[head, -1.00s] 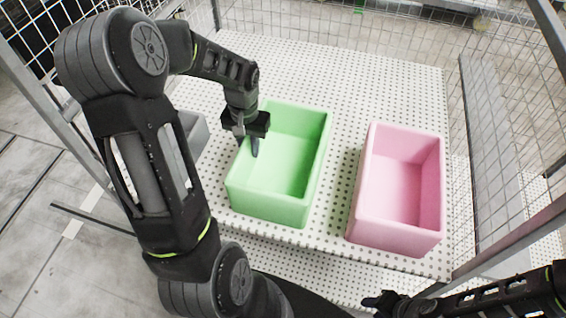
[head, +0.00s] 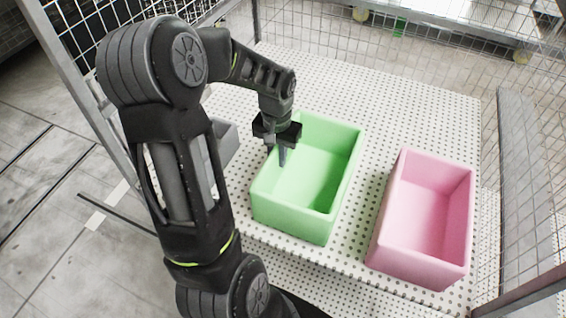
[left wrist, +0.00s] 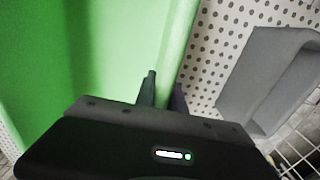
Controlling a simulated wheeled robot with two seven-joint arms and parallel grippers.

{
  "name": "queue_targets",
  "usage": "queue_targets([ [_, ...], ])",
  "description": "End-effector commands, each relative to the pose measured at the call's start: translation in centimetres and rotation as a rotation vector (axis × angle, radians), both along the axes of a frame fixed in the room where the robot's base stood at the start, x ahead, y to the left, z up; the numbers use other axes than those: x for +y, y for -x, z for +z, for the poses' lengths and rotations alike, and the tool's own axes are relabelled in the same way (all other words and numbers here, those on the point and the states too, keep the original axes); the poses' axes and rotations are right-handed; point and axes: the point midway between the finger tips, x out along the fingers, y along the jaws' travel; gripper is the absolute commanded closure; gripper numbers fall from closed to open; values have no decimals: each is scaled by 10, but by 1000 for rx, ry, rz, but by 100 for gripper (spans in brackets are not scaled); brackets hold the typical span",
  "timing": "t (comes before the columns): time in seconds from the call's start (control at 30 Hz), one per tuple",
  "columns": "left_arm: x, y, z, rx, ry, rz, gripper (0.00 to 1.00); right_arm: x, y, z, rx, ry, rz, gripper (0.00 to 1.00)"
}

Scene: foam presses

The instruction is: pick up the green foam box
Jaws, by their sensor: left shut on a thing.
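The green foam box (head: 270,209) is an open-topped box on the white perforated shelf in the head view. It fills the left part of the left wrist view (left wrist: 110,50). My left gripper (head: 277,158) is at the box's left wall, with one finger inside the box and the other hidden behind the wall. It is shut on that wall, which runs between the fingers in the left wrist view (left wrist: 163,92). I cannot tell whether the box is lifted. My right gripper is not in view.
A pink foam box (head: 425,225) stands to the right of the green one, with a gap between them. A grey box (head: 224,140) is on the left, partly behind my arm. Wire mesh walls (head: 455,50) enclose the perforated shelf (head: 420,105), which is clear at the back.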

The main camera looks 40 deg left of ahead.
Motion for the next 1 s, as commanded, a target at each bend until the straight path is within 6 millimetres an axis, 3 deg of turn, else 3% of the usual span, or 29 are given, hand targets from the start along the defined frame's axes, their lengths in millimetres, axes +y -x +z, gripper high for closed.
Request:
queue_targets([
  [0.3,0,-1,62,-6,-2,-1,100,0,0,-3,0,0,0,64],
  [0.43,0,-1,78,-3,-2,-1,100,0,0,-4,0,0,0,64],
  [1.0,0,0,83,0,0,0,100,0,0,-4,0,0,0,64],
])
